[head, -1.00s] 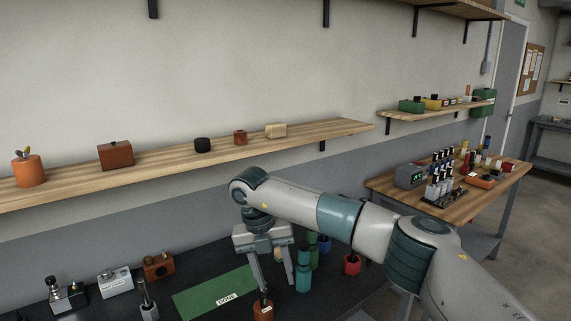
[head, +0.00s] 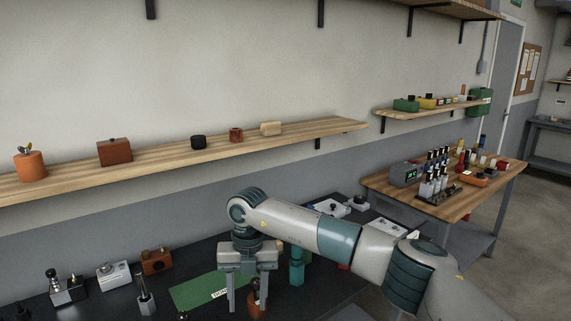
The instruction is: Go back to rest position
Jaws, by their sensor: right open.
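My right gripper (head: 248,302) points down over the dark bench at the lower middle of the head view, and its two fingers are spread apart. An orange-brown object with a dark top (head: 256,311) stands by the right finger, partly cut off by the frame's edge. I cannot tell whether they touch. A green mat with a "DONE" label (head: 196,291) lies just left of the gripper. My left gripper is not in view.
A teal cylinder (head: 297,270) stands close to the right of the gripper, partly behind my forearm. Small devices (head: 114,276) stand at the bench's left. A wooden shelf (head: 70,176) runs along the wall above. A wooden table (head: 500,183) with bottles stands at right.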

